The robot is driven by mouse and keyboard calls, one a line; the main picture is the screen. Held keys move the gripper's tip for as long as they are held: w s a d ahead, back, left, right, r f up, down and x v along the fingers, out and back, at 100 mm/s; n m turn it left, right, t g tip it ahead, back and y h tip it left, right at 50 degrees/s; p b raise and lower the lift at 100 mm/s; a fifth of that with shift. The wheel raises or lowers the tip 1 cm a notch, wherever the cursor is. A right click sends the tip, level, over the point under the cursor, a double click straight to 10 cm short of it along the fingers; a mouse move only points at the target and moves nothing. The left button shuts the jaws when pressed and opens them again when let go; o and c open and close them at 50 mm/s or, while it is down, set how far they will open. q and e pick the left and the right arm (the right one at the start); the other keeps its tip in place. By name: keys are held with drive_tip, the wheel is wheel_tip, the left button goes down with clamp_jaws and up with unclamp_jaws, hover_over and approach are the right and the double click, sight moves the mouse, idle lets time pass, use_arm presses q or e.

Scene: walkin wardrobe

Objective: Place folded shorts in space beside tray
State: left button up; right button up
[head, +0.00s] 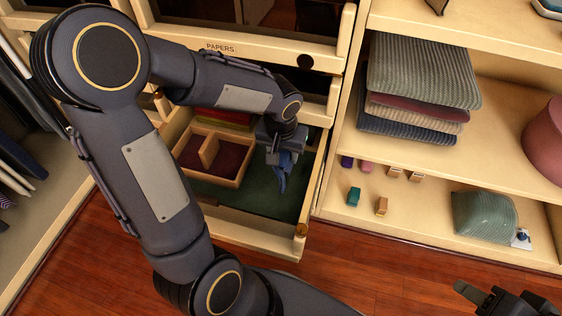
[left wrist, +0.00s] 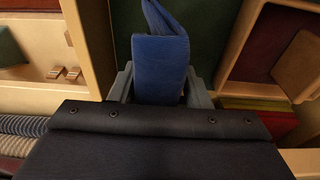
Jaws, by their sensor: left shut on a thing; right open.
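My left gripper (head: 283,150) is shut on the blue folded shorts (head: 284,170), which hang from its fingers over the open drawer. In the left wrist view the shorts (left wrist: 160,62) stand between the gripper's fingers (left wrist: 160,85). The wooden tray (head: 238,171), with a divider and dark red lining, sits in the drawer to the left of the shorts. Green-lined space (head: 255,195) lies bare in front of and right of the tray. Whether the shorts touch the lining is unclear. My right gripper (head: 490,300) is open and empty at the lower right, over the floor.
Red and yellow folded items (head: 225,118) lie at the drawer's back. The drawer's front panel (head: 250,228) and right wall border the space.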

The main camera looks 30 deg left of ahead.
use_arm(q)
drive_tip(key=f, duration=0.1)
drive_tip(key=f+b, duration=0.1)
drive_tip(key=f, duration=0.2)
drive_tip(key=shift+a+b, duration=0.3)
drive_tip(key=shift+a, duration=0.05)
drive_tip(key=shift+r, duration=0.1)
drive_tip(key=shift+f, duration=0.25)
drive_tip(key=o, duration=1.1)
drive_tip(key=shift+r, duration=0.1)
drive_tip(key=shift+o, duration=0.2)
